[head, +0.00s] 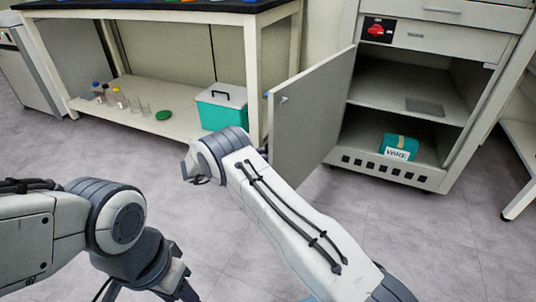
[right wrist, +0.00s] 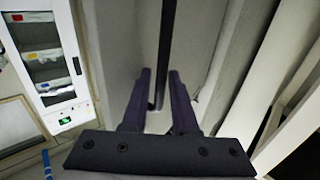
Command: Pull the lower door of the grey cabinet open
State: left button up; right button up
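The lower door (head: 312,110) of the grey cabinet (head: 430,180) stands wide open in the head view, swung out to the left, and shows the shelf and floor inside. My right arm reaches forward left of and in front of the door, overlapping its lower corner. In the right wrist view my right gripper (right wrist: 163,75) has its two fingers apart, with a thin dark upright bar (right wrist: 168,40) seen between them; I cannot tell whether they touch it. My left gripper (head: 175,285) hangs low at the bottom of the head view, its fingers unclear.
A teal box (head: 395,148) lies on the cabinet floor. A bench (head: 275,25) stands left of the cabinet; its lower shelf (head: 120,112) holds a teal cooler (head: 222,105), glassware and bottles. Another table leg (head: 518,200) stands at the right. The tiled floor in front is clear.

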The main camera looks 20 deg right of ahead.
jog(key=shift+a, duration=0.1)
jog(key=a+p, duration=0.2)
jog(key=a, duration=0.8)
jog(key=shift+w+a, duration=0.2)
